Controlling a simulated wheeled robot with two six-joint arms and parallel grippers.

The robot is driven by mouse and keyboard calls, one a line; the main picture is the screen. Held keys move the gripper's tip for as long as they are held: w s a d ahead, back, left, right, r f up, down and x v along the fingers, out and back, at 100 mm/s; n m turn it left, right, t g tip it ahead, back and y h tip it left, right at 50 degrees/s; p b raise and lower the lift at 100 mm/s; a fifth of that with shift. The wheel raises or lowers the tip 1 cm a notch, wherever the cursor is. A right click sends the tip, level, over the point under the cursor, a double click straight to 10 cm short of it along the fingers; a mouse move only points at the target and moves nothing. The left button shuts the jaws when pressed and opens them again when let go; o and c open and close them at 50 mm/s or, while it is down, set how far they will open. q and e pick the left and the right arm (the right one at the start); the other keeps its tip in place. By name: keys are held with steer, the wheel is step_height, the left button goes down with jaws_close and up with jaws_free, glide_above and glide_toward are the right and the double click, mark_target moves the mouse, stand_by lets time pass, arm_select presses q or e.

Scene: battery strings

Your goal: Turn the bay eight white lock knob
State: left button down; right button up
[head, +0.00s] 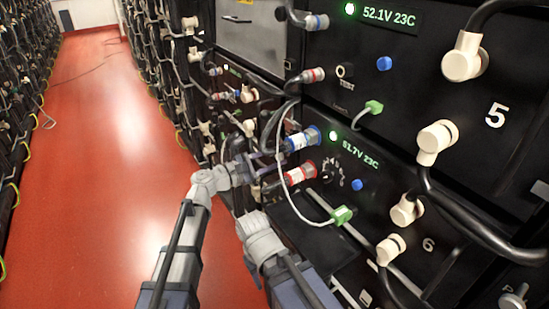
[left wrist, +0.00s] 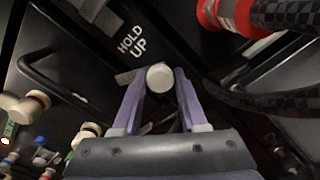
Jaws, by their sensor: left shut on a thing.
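A round white knob (left wrist: 160,76) sits between the two purple fingers of my left gripper (left wrist: 159,84) in the left wrist view. The fingers are shut on its sides near their tips. A dark strip lettered HOLD UP (left wrist: 132,40) is just above and left of the knob. In the head view my left gripper (head: 262,157) reaches in among cables at the rack front, left of the lower 51.7V panel. The knob is hidden there, and no bay eight number shows. My right gripper does not show clearly in either view.
Red and blue ringed connectors (head: 302,138) and thick black cables crowd the gripper. A thin pale cable ends in a green plug (head: 341,215). Bays numbered 5 (head: 495,115) and 6 (head: 428,245) are at right. The red aisle floor (head: 100,200) is open at left.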

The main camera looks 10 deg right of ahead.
arm_select(q)
steer(key=m, duration=0.6)
steer(key=shift+m, duration=0.3)
steer(key=m, duration=0.5)
steer(key=shift+f+m, duration=0.1)
steer(key=shift+m, duration=0.2)
steer(key=shift+c, duration=2.2)
jaws_free()
steer(key=shift+a, duration=0.1)
steer(key=v, duration=0.7)
steer(key=shift+s+a, duration=0.15)
steer(key=shift+a, duration=0.15)
